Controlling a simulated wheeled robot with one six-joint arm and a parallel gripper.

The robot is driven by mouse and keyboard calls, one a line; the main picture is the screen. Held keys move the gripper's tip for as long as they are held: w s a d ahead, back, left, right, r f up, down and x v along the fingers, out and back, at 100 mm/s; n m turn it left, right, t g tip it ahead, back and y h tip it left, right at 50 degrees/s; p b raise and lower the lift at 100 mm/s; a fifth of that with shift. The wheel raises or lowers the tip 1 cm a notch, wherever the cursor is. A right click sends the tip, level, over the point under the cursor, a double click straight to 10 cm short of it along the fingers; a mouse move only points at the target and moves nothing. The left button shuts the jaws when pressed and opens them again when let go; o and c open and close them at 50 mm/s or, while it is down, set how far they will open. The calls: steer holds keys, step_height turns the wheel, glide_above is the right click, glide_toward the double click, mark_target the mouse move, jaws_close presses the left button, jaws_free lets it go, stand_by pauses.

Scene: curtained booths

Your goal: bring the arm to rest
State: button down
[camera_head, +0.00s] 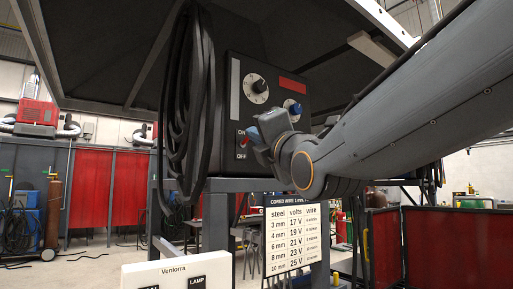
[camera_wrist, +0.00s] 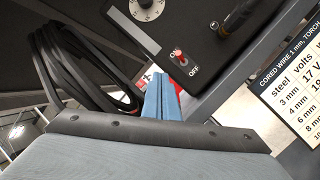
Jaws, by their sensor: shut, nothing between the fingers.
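My gripper (camera_head: 257,134) is in front of the black control box (camera_head: 228,100), with my arm coming in from the upper right. In the wrist view its blue fingers (camera_wrist: 160,97) are together with nothing between them. They are close to the box's lower edge; I cannot tell whether they touch it. The red-tipped switch (camera_wrist: 181,57) stands beyond the fingertips, between the ON and OFF labels. My gripper hides part of the panel in the head view.
Black coiled cable (camera_head: 185,100) hangs left of the box. A chart of volts and wire (camera_head: 292,238) hangs below my wrist. A white Veniorra panel (camera_head: 175,274) with a LAMP label is at the bottom. A dark hood (camera_head: 120,50) is overhead. Red curtains (camera_head: 88,188) stand behind.

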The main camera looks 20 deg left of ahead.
steer(key=shift+s+d+r, duration=0.1)
steer(key=shift+s+d, duration=0.15)
steer(key=shift+d, duration=0.05)
stand_by(0.4)
steer(key=w+d+f+m+g+h, duration=0.3)
steer(key=d+f+m, duration=0.35)
steer(key=f, duration=0.65)
steer(key=w+d+f+m+g+h, duration=0.1)
steer(key=w+d+f+m+h, duration=0.35)
steer(key=f, duration=0.75)
steer(key=w+d+f+m+g+h, duration=0.15)
steer(key=d+f+m+h, duration=0.35)
steer(key=d+f, duration=0.65)
steer(key=s+d+f+m+g+h, duration=0.1)
steer(key=s+d+f+m, duration=0.15)
steer(key=f, duration=0.25)
steer(key=s+d+f+m+g, duration=0.1)
steer(key=d+f+m+g, duration=0.1)
steer(key=d+f+m, duration=0.15)
steer(key=s+d+f+m+g+h, duration=0.1)
steer(key=s+d+f+m, duration=0.15)
steer(key=f, duration=0.25)
steer(key=s+d+f+m+g, duration=0.5)
steer(key=s+d+f+m, duration=0.3)
steer(key=s, duration=0.6)
step_height(320, 180, down, 2)
steer(key=shift+d+f+g+h, duration=0.15)
steer(key=shift+d+g+h, duration=0.25)
steer(key=shift+d, duration=0.3)
